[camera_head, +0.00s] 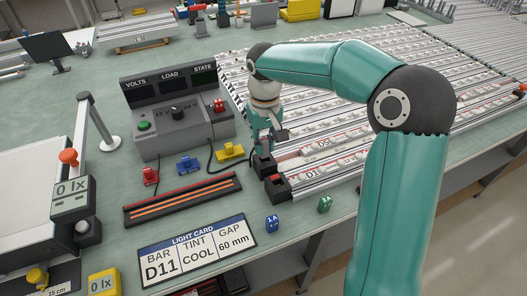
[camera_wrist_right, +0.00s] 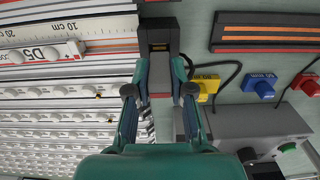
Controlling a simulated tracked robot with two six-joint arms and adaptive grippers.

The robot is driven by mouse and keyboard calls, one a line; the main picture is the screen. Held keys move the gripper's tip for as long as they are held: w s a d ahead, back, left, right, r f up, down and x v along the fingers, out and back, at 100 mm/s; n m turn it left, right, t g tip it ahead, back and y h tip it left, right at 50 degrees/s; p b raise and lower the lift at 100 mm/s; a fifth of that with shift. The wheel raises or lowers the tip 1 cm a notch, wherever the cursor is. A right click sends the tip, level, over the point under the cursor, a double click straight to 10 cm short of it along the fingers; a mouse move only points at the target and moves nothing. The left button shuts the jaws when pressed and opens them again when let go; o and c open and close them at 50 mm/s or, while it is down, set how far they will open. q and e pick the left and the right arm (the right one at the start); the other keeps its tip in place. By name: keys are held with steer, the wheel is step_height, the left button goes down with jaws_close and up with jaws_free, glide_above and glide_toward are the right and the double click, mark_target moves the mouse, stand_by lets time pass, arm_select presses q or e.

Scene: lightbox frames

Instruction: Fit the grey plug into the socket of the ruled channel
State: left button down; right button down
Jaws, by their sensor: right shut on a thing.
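My right gripper (camera_head: 266,145) points down above the left ends of the light bar channels. In the right wrist view its two teal fingers (camera_wrist_right: 160,78) are shut on a narrow grey piece, apparently the grey plug (camera_wrist_right: 160,84). The ruled channel (camera_wrist_right: 75,27), with a "10 cm" scale, runs left from the block. In the head view the dark block (camera_head: 263,166) sits just below the gripper. My left gripper is out of view.
Yellow (camera_head: 231,151), blue (camera_head: 188,164) and red (camera_head: 150,175) plugs lie left of the gripper, before the console (camera_head: 178,115). A dark tray with orange strips (camera_head: 183,200) and the light card (camera_head: 197,246) lie nearer. Rows of bars (camera_head: 345,75) fill the right.

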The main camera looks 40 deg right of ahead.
mark_target(265, 156)
steer(key=shift+f, duration=1.4)
steer(key=shift+f, duration=0.2)
steer(key=c, duration=1)
jaws_free()
steer(key=shift+r, duration=0.1)
step_height(265, 156, up, 11)
steer(key=shift+f+p, duration=0.1)
steer(key=shift+p, duration=0.35)
steer(key=shift+r, duration=0.75)
